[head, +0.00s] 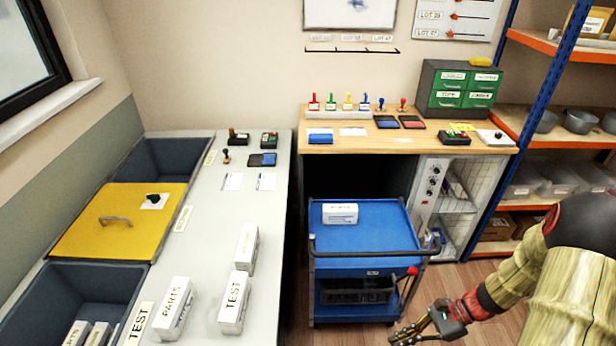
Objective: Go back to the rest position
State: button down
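My gripper (412,333) hangs low at the bottom right, above the wood floor and in front of the blue cart (370,259). It holds nothing that I can see. Its fingers point to the lower left, and at this size I cannot tell whether they are apart or closed. My arm comes in from the right edge with a sleeve-like cover. No other task object is named.
On the left, a grey counter (205,225) carries white boxes marked PARTS (174,307) and TEST (234,302). A yellow lid (120,218) covers a bin. A wooden desk (350,143) stands behind the cart. Blue-posted shelves (545,100) stand at right. Some floor is clear.

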jog(key=s+r+n+t+h, duration=0.1)
jog(key=s+r+n+h, duration=0.2)
jog(key=r+n+h, duration=0.5)
jog(key=s+r+n+t+h, duration=0.1)
jog(key=s+r+n+h, duration=0.15)
jog(key=r+n, duration=0.65)
jog(key=s+a+r+t, duration=0.1)
jog(key=a+r+t, duration=0.1)
jog(key=r, duration=0.5)
jog(key=s+a+r+t, duration=0.2)
jog(key=a+r, duration=0.2)
jog(key=r, duration=0.4)
jog(key=shift+r+t, duration=0.2)
jog(key=shift+t, duration=0.2)
